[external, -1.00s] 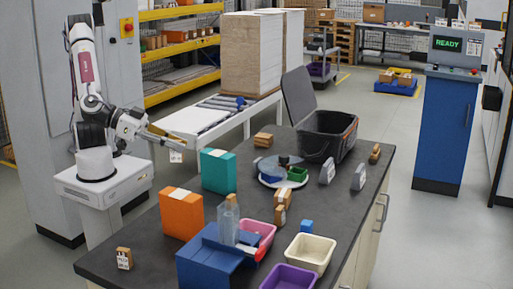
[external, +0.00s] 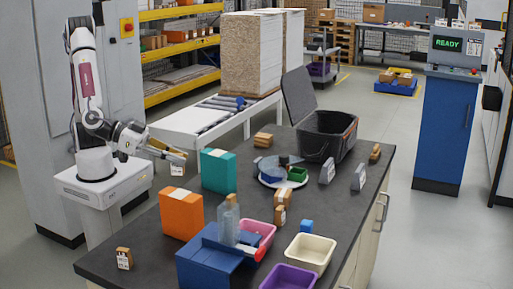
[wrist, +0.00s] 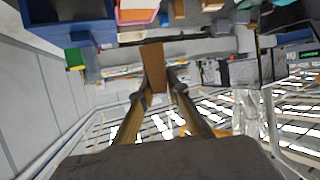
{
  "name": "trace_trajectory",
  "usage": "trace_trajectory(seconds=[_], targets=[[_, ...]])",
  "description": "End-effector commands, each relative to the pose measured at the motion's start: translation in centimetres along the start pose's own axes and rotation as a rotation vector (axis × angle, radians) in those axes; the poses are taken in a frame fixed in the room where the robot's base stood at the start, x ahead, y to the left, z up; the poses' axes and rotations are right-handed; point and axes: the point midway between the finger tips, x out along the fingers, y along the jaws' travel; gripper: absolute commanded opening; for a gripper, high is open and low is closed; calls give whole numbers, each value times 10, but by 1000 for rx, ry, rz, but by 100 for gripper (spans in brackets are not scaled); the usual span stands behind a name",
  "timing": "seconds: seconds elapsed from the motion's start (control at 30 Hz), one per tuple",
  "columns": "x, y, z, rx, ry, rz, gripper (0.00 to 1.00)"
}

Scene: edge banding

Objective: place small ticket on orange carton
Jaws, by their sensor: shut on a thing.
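My gripper (external: 180,158) is shut on the small ticket (external: 177,169), which shows a white, printed face and hangs below the fingertips in the external view. In the wrist view, a flat brown side of the ticket (wrist: 153,66) shows between the two fingers. The orange carton (external: 181,216) stands upright on the dark bench, with a white strip across its top. My gripper is in the air behind the carton, above the height of its top in the picture, and the ticket is apart from it.
A teal carton (external: 217,171) stands right of my gripper. A clear bottle (external: 229,222) and a blue box (external: 207,262) stand right of the orange carton. A brown block with a white label (external: 124,258) lies at the front left. The bench left of the orange carton is mostly clear.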

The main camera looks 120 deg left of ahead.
Motion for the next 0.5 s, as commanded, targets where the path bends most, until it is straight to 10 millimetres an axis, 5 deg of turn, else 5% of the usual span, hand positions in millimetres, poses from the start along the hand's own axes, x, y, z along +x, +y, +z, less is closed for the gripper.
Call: trace_trajectory(seconds=[0.2,0.5], targets=[[8,0,21,2,-1,0,2],[10,0,25,-1,0,0,2]])
